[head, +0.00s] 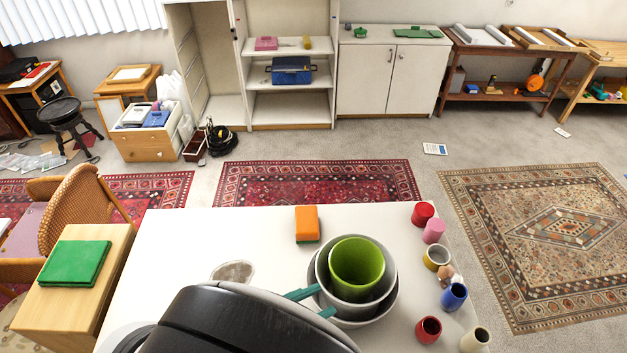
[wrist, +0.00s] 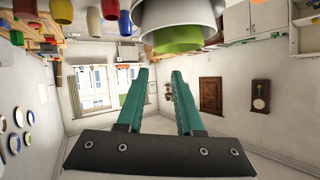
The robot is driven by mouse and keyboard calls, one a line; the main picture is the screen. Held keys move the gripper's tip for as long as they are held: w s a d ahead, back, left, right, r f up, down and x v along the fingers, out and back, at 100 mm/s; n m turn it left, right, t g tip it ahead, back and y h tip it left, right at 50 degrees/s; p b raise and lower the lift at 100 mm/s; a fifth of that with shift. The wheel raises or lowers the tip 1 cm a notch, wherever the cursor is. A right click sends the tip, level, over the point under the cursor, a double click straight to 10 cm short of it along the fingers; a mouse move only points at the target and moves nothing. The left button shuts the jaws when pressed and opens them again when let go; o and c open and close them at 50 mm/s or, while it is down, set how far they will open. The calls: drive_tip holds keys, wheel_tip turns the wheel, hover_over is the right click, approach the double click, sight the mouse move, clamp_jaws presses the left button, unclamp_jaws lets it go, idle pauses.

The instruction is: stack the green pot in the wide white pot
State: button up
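The green pot (head: 357,267) sits upright inside a white pot (head: 321,263), its rim standing above that pot's rim. That white pot is nested in a wider white vessel (head: 352,323) on the white table. In the wrist view the picture is upside down, with the green pot (wrist: 180,42) and the white pots (wrist: 180,12) at the top edge. My gripper (head: 324,300) has its teal fingers apart at the left front rim of the white pots. In the wrist view my gripper (wrist: 161,72) is open with nothing between the fingers. I cannot tell whether a finger touches a rim.
Several cups, including a pink cup (head: 433,231) and a blue cup (head: 454,296), line the right side of the white table (head: 180,255). An orange block-like sponge (head: 306,223) lies behind the pots. A grey disc (head: 233,271) lies to their left. The table's left part is clear.

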drive_tip(key=w+a+r+n+t+y, duration=0.2)
drive_tip(key=w+a+r+n+y, duration=0.25)
drive_tip(key=w+a+y, duration=0.7)
drive_tip(key=s+d+f+n+g, duration=0.2)
drive_tip(key=s+d+g, duration=0.7)
drive_tip(key=s+d, duration=0.8)
drive_tip(key=s+n+y, duration=0.1)
drive_tip(key=s, duration=0.3)
drive_tip(key=shift+f, duration=0.2)
